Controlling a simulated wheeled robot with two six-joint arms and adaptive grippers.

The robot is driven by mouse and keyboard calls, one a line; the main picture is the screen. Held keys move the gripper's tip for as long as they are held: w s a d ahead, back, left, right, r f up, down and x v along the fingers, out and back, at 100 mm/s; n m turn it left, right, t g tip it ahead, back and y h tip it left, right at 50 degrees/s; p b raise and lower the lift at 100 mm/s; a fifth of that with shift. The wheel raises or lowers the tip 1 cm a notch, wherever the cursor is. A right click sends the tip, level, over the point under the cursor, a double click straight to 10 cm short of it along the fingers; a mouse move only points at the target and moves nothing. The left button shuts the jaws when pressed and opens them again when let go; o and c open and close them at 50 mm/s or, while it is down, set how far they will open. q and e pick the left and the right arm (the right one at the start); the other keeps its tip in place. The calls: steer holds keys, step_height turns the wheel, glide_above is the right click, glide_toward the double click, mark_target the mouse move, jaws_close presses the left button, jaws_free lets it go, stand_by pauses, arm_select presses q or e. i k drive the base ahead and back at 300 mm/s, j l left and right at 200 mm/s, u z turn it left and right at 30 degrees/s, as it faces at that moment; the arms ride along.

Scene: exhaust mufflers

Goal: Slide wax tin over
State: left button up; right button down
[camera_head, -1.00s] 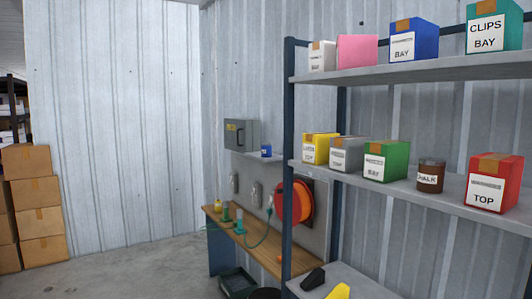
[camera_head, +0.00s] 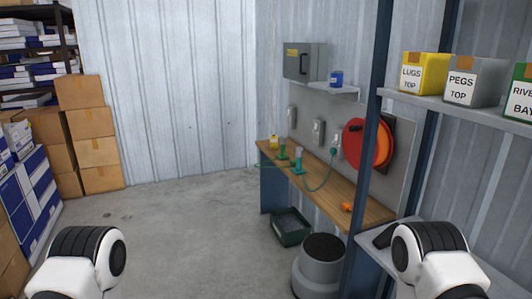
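No tin with a readable wax label shows. A small blue tin (camera_head: 336,79) stands on the small wall shelf (camera_head: 322,87), to the right of a grey metal box; its label is too small to read. Parts of my two arms show at the bottom left and bottom right, white with black joints. Neither gripper's fingers are in the picture.
A wooden bench (camera_head: 340,188) below carries green-based bottles and an orange item. A red hose reel (camera_head: 368,144) hangs above it. A dark green crate (camera_head: 291,227) and grey bin (camera_head: 322,265) stand on the floor. A rack (camera_head: 375,150) with labelled boxes stands right; cartons (camera_head: 95,150) left. Middle floor is clear.

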mark_target(337, 75)
steer(key=i+j, duration=0.15)
steer(key=i, duration=0.6)
steer(key=i+j, duration=0.15)
steer(key=i, duration=0.6)
steer(key=i+j, duration=0.15)
steer(key=i, duration=0.6)
